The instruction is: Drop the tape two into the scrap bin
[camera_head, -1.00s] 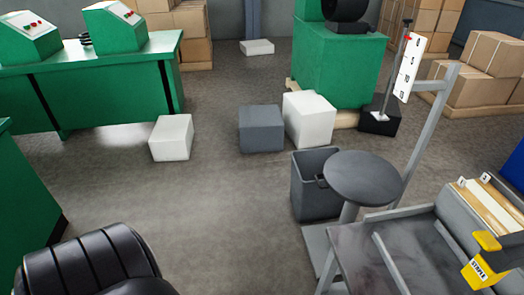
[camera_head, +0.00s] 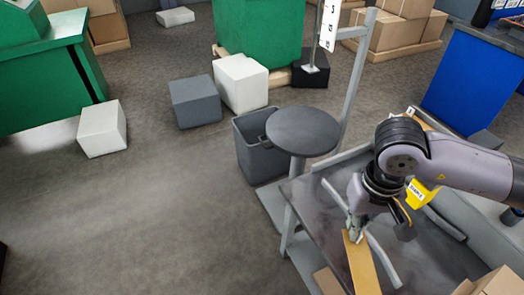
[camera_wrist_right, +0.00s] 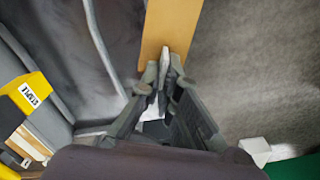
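My right gripper (camera_head: 355,238) points down over the dark bench, its fingers close together on the end of a long flat tan strip (camera_head: 362,265). In the right wrist view the fingertips (camera_wrist_right: 165,62) close on this strip (camera_wrist_right: 173,25), which extends away from them. A white patch shows between the fingers; no number is readable, so I cannot tell whether this is tape two. The dark grey open bin (camera_head: 262,158) stands on the floor left of the bench, partly behind a round dark disc. My left gripper is out of view.
The round disc (camera_head: 302,130) on a post stands between bin and bench (camera_head: 325,215). A grey upright post (camera_head: 355,90) rises behind it. A yellow stapler-labelled piece (camera_head: 418,193) is beside my right arm. Cartons (camera_head: 495,283) are at the lower right. Floor left of the bin is clear.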

